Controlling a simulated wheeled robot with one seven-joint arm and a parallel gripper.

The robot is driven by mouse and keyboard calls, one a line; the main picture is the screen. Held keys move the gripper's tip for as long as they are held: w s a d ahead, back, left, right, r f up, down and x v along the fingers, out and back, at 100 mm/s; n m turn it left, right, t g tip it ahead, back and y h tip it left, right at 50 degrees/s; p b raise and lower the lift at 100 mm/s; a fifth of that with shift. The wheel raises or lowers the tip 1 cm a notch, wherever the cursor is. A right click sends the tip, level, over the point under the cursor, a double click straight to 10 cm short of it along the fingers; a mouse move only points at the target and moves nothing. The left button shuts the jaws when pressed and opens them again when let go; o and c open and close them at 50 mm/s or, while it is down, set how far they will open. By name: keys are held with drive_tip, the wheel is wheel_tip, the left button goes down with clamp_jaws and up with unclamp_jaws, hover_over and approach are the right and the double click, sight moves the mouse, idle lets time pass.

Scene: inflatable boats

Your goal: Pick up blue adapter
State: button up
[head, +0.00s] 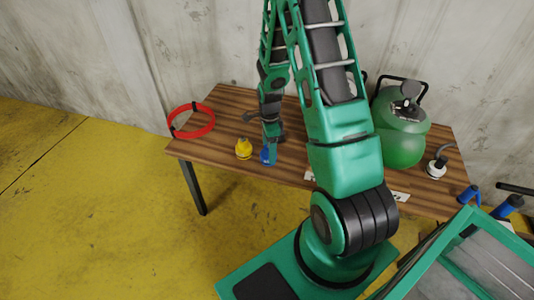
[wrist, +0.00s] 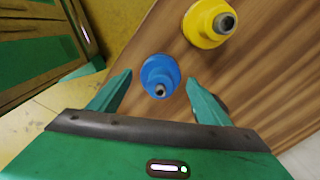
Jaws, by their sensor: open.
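The blue adapter (wrist: 160,72) stands on the wooden table near its front edge, with its nozzle facing the wrist camera. In the head view the blue adapter (head: 265,154) is partly hidden by my gripper (head: 271,152), which points down at it. In the wrist view my gripper (wrist: 158,92) is open, with one green finger to the left of the adapter and the other to its right. Gaps show between the adapter and both fingers. I cannot tell how high the fingertips are above the table.
A yellow adapter (wrist: 210,22) stands close by, also seen in the head view (head: 243,148). A red ring (head: 192,121) lies at the table's left end. A green tank (head: 403,135) and a white fitting (head: 437,168) are on the right. The wooden table (head: 225,117) stands against the wall.

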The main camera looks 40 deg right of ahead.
drive_tip(key=shift+f, duration=1.85)
drive_tip(key=shift+c, duration=0.4)
drive_tip(key=c, duration=1)
